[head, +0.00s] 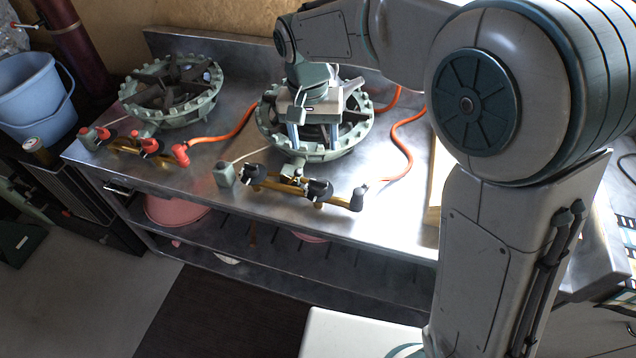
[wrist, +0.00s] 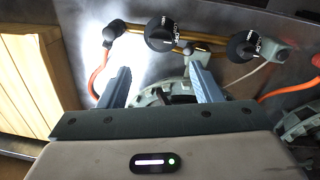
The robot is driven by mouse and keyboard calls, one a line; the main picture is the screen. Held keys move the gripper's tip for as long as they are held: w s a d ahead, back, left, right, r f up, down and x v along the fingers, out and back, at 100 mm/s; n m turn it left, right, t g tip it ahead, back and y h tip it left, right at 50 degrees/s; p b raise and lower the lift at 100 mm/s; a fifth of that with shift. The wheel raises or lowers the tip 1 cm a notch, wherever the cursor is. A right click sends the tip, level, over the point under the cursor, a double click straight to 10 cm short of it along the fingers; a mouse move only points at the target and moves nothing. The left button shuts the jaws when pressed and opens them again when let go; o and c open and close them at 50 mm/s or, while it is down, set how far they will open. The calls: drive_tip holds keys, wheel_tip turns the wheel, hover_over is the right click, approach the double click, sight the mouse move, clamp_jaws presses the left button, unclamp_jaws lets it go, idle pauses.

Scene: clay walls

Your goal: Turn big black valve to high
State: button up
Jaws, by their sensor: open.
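Two black valve knobs sit on a brass pipe in front of the right burner. In the head view one is the right knob (head: 320,190) and the other the left knob (head: 252,176). In the wrist view the same right knob (wrist: 160,34) shows at top centre, looking slightly larger, and the left knob (wrist: 243,46) is at upper right. Both have white markings, too small to read surely. My gripper (head: 314,143) is above the right burner (head: 270,128), pointing down, open and empty. In the wrist view my gripper's fingertips (wrist: 158,70) are apart, below the right knob and not touching it.
A left burner (head: 205,105) has red knobs (head: 148,145). Orange hoses (head: 402,145) run across the steel counter (head: 225,155). A wooden board (wrist: 30,80) lies beside the right burner. A blue bucket (head: 35,95) stands at far left. Counter space in front of the knobs is narrow.

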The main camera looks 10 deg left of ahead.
sight(318, 181)
drive_tip(key=f, duration=1.3)
drive_tip(key=shift+w+d+f, duration=0.1)
drive_tip(key=shift+d+f, duration=0.25)
drive_tip(key=shift+f, duration=0.05)
drive_tip(key=c, duration=0.9)
